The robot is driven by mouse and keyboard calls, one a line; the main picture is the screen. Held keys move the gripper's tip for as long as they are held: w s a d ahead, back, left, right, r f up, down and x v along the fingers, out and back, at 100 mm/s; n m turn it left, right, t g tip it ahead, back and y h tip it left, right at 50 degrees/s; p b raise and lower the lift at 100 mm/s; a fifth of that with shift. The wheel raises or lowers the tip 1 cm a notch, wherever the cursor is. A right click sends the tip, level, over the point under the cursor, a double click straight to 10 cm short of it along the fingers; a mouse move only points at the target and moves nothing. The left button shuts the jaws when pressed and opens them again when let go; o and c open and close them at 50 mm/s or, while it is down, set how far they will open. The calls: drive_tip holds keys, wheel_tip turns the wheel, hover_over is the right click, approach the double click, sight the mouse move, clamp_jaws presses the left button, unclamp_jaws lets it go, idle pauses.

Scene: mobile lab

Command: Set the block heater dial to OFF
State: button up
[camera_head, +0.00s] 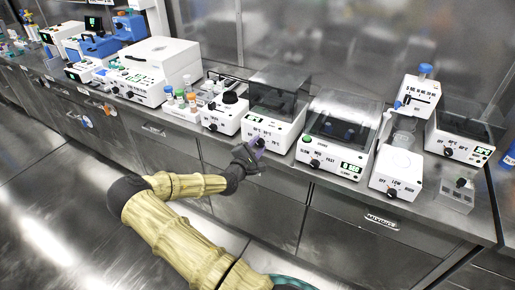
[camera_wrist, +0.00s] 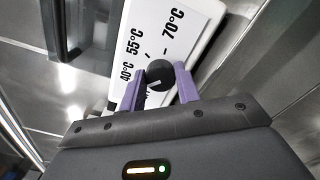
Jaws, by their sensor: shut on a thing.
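The block heater (camera_head: 275,128) is a white box with a dark clear lid on the bench, with temperature labels on its front. In the wrist view its white front panel (camera_wrist: 195,14) shows 40°C, 55°C and 70°C. Its round black dial (camera_wrist: 158,75) sits between the purple fingers of my gripper (camera_wrist: 160,88), which is shut on it. A pale mark on the dial points to the lower left, below the 40°C label. No OFF label shows; the left finger covers part of the panel.
A white device with a black knob (camera_head: 225,113) stands left of the heater. A lidded SLOW-FAST device (camera_head: 338,135) and an OFF-LOW device (camera_head: 397,172) stand to its right. Drawers lie below the bench edge. The floor in front is clear.

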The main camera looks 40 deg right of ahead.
drive_tip(key=n+b, duration=0.1)
drive_tip(key=n, duration=0.2)
drive_tip(key=shift+w+f+n+b, duration=0.1)
drive_tip(key=shift+n+b, duration=0.2)
drive_tip(key=shift+n, duration=0.1)
drive_tip(key=shift+n+b, duration=0.55)
drive_tip(key=shift+n, duration=1.25)
drive_tip(key=o, duration=1)
drive_tip(key=shift+a, duration=0.15)
drive_tip(key=b+v, duration=0.1)
drive_tip(key=v, duration=1.6)
drive_tip(key=shift+a, duration=0.1)
